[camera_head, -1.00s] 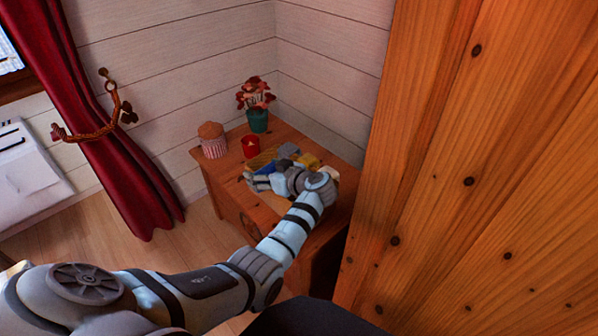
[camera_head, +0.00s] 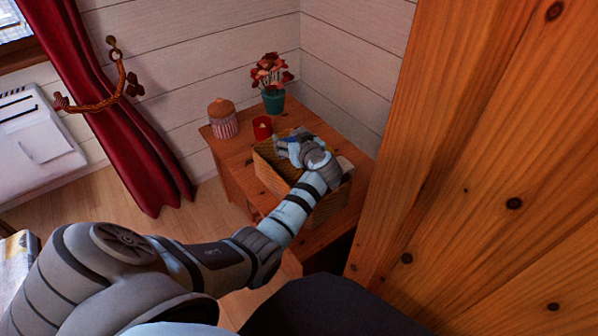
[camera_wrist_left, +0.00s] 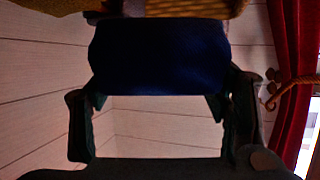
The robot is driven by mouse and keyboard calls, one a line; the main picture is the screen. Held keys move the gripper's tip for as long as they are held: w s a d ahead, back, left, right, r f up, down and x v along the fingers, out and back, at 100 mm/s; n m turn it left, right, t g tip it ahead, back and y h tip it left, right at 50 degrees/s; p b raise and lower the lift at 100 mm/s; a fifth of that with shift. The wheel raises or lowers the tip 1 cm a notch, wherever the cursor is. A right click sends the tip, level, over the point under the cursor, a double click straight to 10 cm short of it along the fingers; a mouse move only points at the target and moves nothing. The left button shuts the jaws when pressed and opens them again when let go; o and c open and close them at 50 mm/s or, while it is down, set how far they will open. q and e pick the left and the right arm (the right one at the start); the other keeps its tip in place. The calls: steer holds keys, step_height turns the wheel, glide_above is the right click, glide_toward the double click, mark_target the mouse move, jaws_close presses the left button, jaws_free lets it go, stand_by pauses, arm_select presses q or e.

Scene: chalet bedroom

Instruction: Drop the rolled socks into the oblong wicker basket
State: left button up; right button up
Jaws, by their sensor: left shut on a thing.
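The oblong wicker basket (camera_head: 281,180) stands on the wooden bedside cabinet in the corner, and its near wall and left end show. My left gripper (camera_head: 288,147) is over the basket's opening, with my forearm reaching across its right part. A dark blue roll, the rolled socks (camera_wrist_left: 160,58), is held between the fingers in the left wrist view. In the head view the gripper mostly hides the socks. A strip of wicker shows at the top of the wrist view. The basket's inside is mostly covered. My right gripper is not in view.
On the wooden cabinet (camera_head: 232,160) stand a striped jar with a brown lid (camera_head: 223,120), a red candle cup (camera_head: 262,128) and a potted red flower (camera_head: 273,90). A large wooden panel (camera_head: 480,170) rises close on the right. A red curtain (camera_head: 120,130) hangs left.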

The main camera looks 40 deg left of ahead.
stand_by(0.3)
arm_select(q)
steer(key=o, duration=1.2)
steer(key=shift+c, duration=0.2)
step_height(320, 180, up, 10)
steer(key=shift+s+f, duration=0.1)
